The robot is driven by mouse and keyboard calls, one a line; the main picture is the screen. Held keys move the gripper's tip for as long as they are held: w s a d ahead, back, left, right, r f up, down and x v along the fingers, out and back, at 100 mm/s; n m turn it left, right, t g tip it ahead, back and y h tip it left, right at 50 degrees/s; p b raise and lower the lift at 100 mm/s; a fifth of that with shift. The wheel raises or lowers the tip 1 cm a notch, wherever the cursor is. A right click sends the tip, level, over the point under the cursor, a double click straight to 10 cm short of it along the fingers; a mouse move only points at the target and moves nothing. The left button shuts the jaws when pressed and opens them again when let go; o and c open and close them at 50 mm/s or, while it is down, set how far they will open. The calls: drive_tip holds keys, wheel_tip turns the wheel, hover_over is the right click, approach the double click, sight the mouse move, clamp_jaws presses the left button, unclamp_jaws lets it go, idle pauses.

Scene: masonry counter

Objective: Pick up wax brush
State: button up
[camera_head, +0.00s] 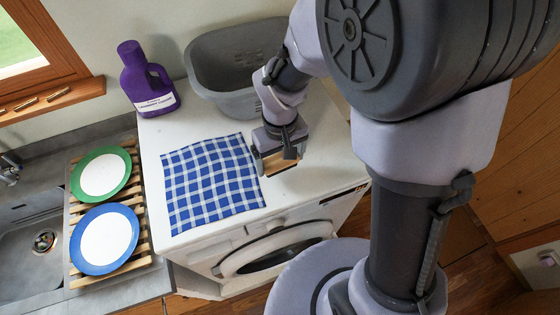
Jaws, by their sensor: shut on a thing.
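My gripper (277,162) is low over the right part of the white washing machine top, beside the right edge of the checked cloth. It is shut on a small tan, wood-coloured thing, which I take to be the wax brush (282,165). Only a part of the brush shows below the fingers. The gripper and wrist hide the rest. I cannot tell whether the brush touches the machine top.
A blue and white checked cloth (211,184) lies on the white washing machine (240,240). A purple bottle (145,80) and a grey basket (222,94) stand at the back. A wooden rack (139,218) with a green plate (101,174) and a blue plate (104,239) is left, beside a sink (30,262).

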drive_tip(key=d, duration=0.5)
drive_tip(key=d+r, duration=0.1)
drive_tip(key=d, duration=0.4)
drive_tip(key=d+r, duration=0.1)
drive_tip(key=d, duration=0.5)
drive_tip(key=shift+w+r+p, duration=0.1)
drive_tip(key=shift+r+p, duration=0.1)
drive_tip(key=shift+p, duration=0.2)
drive_tip(key=o, duration=0.8)
drive_tip(key=shift+c, duration=0.2)
drive_tip(key=c, duration=0.6)
